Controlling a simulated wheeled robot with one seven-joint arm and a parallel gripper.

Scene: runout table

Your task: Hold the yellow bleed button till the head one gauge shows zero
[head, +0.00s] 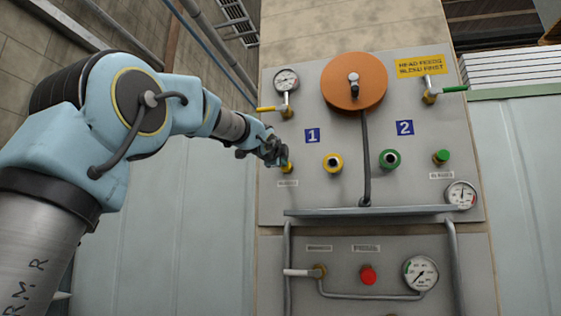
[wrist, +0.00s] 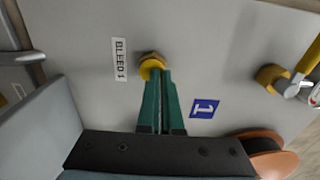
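The yellow bleed button (head: 287,169) sits low on the left of the grey panel, beside the number 1 plate. It also shows in the wrist view (wrist: 148,72), on a brass collar next to a BLEED 1 label (wrist: 120,59). My gripper (wrist: 160,72) has its green fingers together, with the tips at the button and partly covering it. I cannot tell how far the button is pressed. In the head view my gripper (head: 279,157) hides part of it. The head one gauge (head: 287,79) is at the panel's upper left; its reading is too small to tell.
A yellow-handled valve (head: 266,109) is below that gauge. An orange disc (head: 354,82) with a hanging hose stands out at centre. A ledge (head: 380,211) runs below.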

